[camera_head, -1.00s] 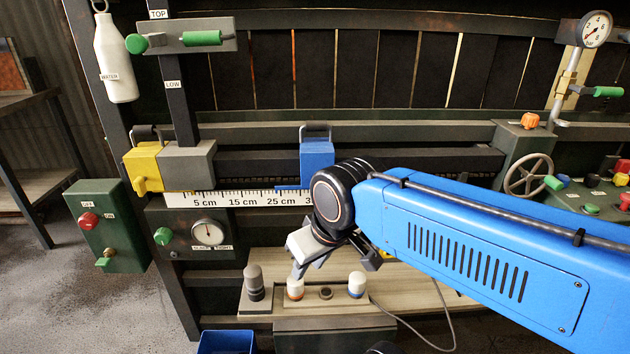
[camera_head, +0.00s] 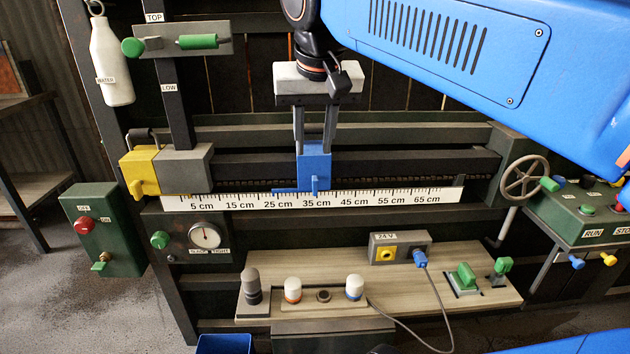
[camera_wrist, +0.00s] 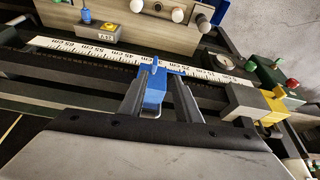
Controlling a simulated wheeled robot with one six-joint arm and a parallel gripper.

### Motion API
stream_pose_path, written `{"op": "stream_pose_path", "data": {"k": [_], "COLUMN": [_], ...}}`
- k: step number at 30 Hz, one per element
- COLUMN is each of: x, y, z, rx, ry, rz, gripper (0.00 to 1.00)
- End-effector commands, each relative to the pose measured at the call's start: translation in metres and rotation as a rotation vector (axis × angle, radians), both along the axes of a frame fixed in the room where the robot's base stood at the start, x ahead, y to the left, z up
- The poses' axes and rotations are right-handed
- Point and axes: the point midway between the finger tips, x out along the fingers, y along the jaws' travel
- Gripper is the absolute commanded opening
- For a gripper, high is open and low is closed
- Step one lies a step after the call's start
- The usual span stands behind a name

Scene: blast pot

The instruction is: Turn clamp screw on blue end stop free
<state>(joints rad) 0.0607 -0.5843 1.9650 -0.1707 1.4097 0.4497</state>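The blue end stop (camera_head: 314,168) sits on the dark rail above the white centimetre scale, near the 35 cm mark. Its clamp screw (camera_head: 315,186) is a small blue piece low on the front face; in the wrist view the screw (camera_wrist: 155,59) stands up beyond the block. My gripper (camera_head: 313,146) points down from above at the stop's top. Its two fingers are apart, one on each side of the stop's upper part, and the wrist view shows the blue block (camera_wrist: 154,92) between them. I cannot tell whether the fingers touch it. The top handle is mostly hidden.
A yellow and grey block (camera_head: 185,165) stands at the rail's left end. A handwheel (camera_head: 525,176) is at the right. Below lies a wooden shelf (camera_head: 340,268) with knobs, a 24 V box (camera_head: 400,247) and a cable. The scale (camera_head: 400,198) runs along the rail's front.

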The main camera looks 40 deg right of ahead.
Motion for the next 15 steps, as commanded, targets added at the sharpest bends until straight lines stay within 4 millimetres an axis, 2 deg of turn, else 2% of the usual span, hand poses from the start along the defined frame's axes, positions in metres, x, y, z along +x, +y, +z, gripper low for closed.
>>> {"op": "stream_pose_path", "data": {"k": [1,3,6,11,15], "x": [0.002,0.002,0.002,0.005,0.012], "y": [-0.003,-0.007,-0.009,-0.012,-0.016], "z": [0.013,0.024,0.030,0.020,0.000], "rx": [0.000,-0.001,0.000,0.000,0.000], "ry": [-0.002,-0.003,-0.004,0.000,0.000], "rz": [-0.029,-0.059,-0.080,-0.084,-0.084], "gripper": [0.30,0.30,0.30,0.30,0.30]}}
